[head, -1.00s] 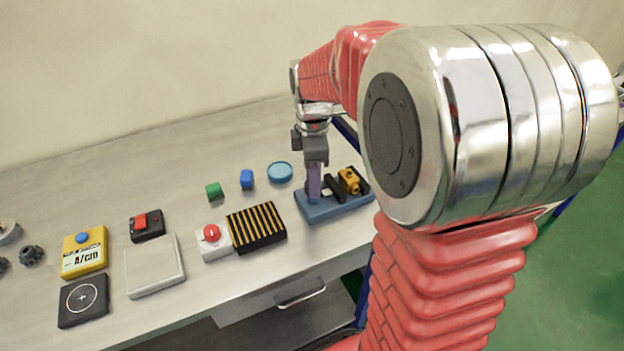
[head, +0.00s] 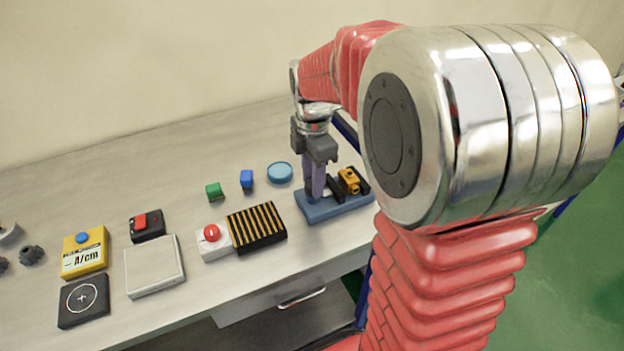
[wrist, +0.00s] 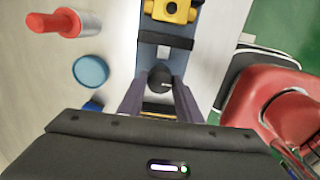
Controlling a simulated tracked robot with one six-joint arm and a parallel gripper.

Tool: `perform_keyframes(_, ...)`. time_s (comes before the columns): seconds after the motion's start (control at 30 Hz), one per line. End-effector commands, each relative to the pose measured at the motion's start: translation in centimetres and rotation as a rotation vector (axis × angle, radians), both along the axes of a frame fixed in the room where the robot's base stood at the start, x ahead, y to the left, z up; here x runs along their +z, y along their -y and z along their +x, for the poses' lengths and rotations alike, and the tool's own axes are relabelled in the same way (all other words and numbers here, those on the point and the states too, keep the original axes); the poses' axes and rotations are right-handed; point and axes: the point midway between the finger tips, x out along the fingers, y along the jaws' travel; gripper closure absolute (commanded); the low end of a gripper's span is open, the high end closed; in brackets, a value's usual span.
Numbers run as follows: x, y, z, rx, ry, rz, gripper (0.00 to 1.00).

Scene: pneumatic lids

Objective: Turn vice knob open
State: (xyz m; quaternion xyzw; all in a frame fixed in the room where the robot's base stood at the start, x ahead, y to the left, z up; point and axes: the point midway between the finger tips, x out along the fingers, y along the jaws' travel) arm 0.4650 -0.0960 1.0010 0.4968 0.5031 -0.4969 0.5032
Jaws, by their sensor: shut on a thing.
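The vice has a blue base (head: 345,208) with a yellow block (head: 349,180) and black jaws at the right of the bench. The wrist view shows the yellow block (wrist: 172,9) at the top and the dark round knob (wrist: 160,77) nearer to me. My gripper (head: 314,193) points down over the left end of the base, its two purple-grey fingers around the knob. In the wrist view my gripper (wrist: 159,86) has a finger on either side of the knob. It is shut on the knob, which the fingers hide in the head view.
A red-handled object (wrist: 60,22) shows in the wrist view.

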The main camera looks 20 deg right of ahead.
Motion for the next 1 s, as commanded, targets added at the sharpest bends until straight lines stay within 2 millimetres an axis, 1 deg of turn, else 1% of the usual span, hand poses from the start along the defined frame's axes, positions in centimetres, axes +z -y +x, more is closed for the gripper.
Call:
perform_keyframes(0.03,0.2,-0.2,0.2,0.000,0.007,0.002,0.68)
perform_keyframes(0.3,0.1,-0.1,0.1,-0.001,0.003,0.001,0.50)
perform_keyframes(0.57,0.1,0.0,0.0,-0.001,0.001,0.001,0.50)
perform_keyframes(0.67,0.5,0.0,0.1,-0.001,0.002,0.000,0.50)
perform_keyframes(0.83,2.3,0.0,0.1,-0.001,0.003,0.000,0.50)
perform_keyframes(1.0,5.1,0.0,0.1,-0.001,0.005,0.000,0.50)
